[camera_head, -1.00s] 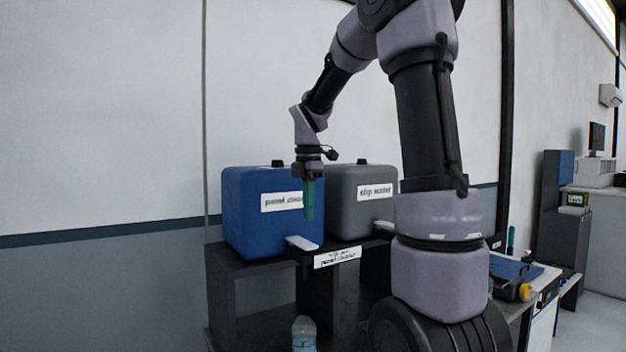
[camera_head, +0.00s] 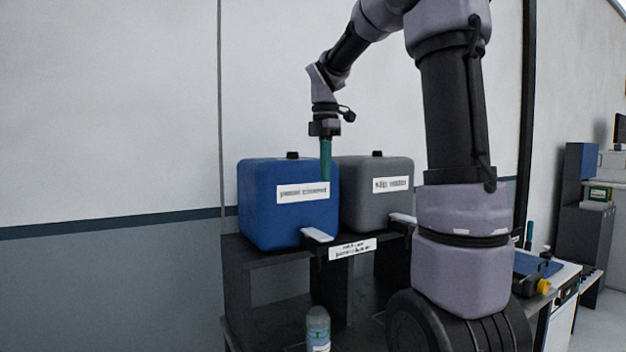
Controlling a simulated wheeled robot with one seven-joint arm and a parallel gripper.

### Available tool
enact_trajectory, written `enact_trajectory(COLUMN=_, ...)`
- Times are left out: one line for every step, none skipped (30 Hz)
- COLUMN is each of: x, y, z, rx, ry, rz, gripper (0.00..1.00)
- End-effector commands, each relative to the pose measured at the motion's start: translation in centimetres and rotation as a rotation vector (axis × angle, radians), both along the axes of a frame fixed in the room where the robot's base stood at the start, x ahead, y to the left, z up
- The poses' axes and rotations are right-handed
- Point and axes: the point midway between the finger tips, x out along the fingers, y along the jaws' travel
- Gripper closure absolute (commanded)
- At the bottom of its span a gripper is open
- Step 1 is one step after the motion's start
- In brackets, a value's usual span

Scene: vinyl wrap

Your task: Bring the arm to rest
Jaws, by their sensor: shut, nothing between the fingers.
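My gripper (camera_head: 326,178) points straight down at the end of my bent arm. Its teal fingers are shut with nothing between them. It hangs in front of the gap between a blue container (camera_head: 272,218) and a grey container (camera_head: 372,212), level with their upper parts. My arm's upper links rise out of the top of the picture.
The containers stand on a dark shelf (camera_head: 262,258) with white taps or levers at its front. A workbench (camera_head: 560,280) with a blue mat is at the right. The wall above the containers is bare.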

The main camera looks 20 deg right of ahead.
Motion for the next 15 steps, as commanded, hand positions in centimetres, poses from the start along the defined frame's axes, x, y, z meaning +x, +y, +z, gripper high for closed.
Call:
enact_trajectory(x=0.0, y=0.0, z=0.0, rx=0.000, ry=0.000, rz=0.000, gripper=1.00)
enact_trajectory(x=0.0, y=0.0, z=0.0, rx=0.000, ry=0.000, rz=0.000, gripper=1.00)
enact_trajectory(x=0.0, y=0.0, z=0.0, rx=0.000, ry=0.000, rz=-0.002, gripper=1.00)
enact_trajectory(x=-0.1, y=0.0, z=0.0, rx=0.000, ry=-0.002, rz=-0.007, gripper=1.00)
enact_trajectory(x=-0.3, y=0.1, z=0.1, rx=0.001, ry=-0.006, rz=-0.018, gripper=1.00)
enact_trajectory(x=-0.6, y=0.1, z=0.1, rx=0.004, ry=-0.014, rz=-0.044, gripper=1.00)
enact_trajectory(x=-0.9, y=0.2, z=0.2, rx=0.006, ry=-0.023, rz=-0.074, gripper=1.00)
enact_trajectory(x=-1.3, y=0.3, z=0.4, rx=0.011, ry=-0.036, rz=-0.112, gripper=1.00)
enact_trajectory(x=-2.1, y=0.4, z=0.5, rx=0.020, ry=-0.055, rz=-0.178, gripper=1.00)
enact_trajectory(x=-2.7, y=0.6, z=0.6, rx=0.029, ry=-0.070, rz=-0.237, gripper=1.00)
enact_trajectory(x=-3.4, y=0.7, z=0.8, rx=0.040, ry=-0.089, rz=-0.304, gripper=1.00)
enact_trajectory(x=-4.5, y=1.0, z=0.9, rx=0.059, ry=-0.115, rz=-0.402, gripper=1.00)
enact_trajectory(x=-5.3, y=1.1, z=0.9, rx=0.076, ry=-0.134, rz=-0.480, gripper=1.00)
enact_trajectory(x=-6.1, y=1.3, z=0.9, rx=0.096, ry=-0.153, rz=-0.560, gripper=1.00)
enact_trajectory(x=-7.1, y=1.6, z=0.9, rx=0.125, ry=-0.174, rz=-0.669, gripper=1.00)
